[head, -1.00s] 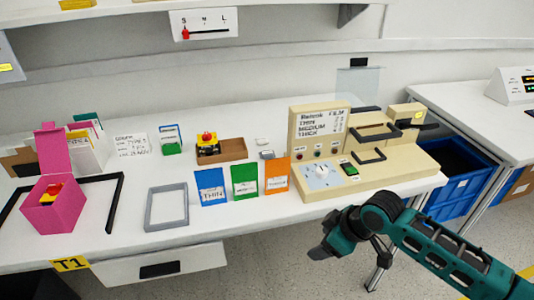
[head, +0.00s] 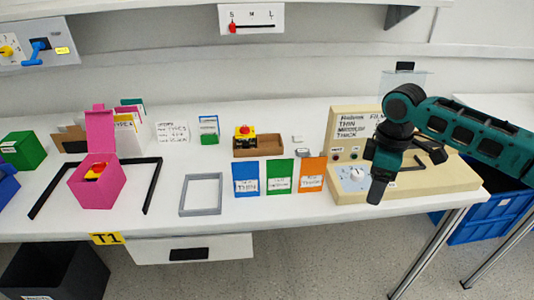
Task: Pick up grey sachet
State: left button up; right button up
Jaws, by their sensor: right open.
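A small grey flat piece (head: 303,153) lies on the white table behind the orange sachet; it may be the grey sachet, but it is too small to tell. A small whitish piece (head: 297,139) lies just behind it. My right gripper (head: 400,172) is open and empty. It appears in front of the beige sealing machine (head: 450,180), to the right of the small grey piece and apart from it, and hides part of the machine. My left gripper is not in view.
Blue (head: 245,179), green (head: 280,176) and orange (head: 312,174) sachets stand in a row. A grey frame (head: 183,196) lies to their left. A brown tray (head: 268,146) with a red-topped yellow block stands behind. A pink box (head: 95,188) is at left.

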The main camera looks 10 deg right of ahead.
aim_at(299, 152)
jog(key=u, duration=1.15)
jog(key=i+l+z, duration=0.25)
jog(key=i, duration=0.2)
jog(key=l, duration=0.55)
jog(key=k+l+u, duration=0.15)
jog(key=l, duration=0.45)
